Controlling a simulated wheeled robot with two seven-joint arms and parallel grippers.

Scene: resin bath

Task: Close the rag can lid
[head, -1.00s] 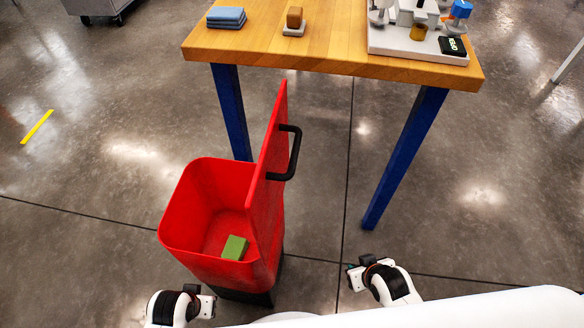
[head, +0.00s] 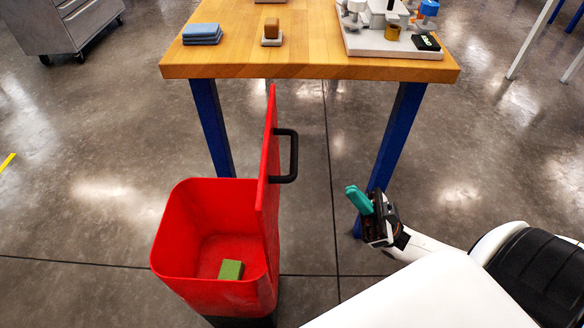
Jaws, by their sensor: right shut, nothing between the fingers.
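The red rag can (head: 175,235) stands on the floor in front of the table, with its mouth open. Its red lid (head: 269,165) stands upright along the can's right side, with a black handle (head: 291,156) on the lid's right face. A green block (head: 230,270) lies inside the can at the bottom. My right gripper (head: 357,197), with teal fingers, is to the right of the lid and handle, apart from both. Its fingers are shut with nothing between them. My left gripper is out of view.
A wooden table (head: 310,58) with blue legs stands behind the can. It bears blue folded cloths (head: 202,33), a small brown block (head: 271,28) on a pale base, and a white tray (head: 385,46) with several items. Floor between lid and right gripper is clear.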

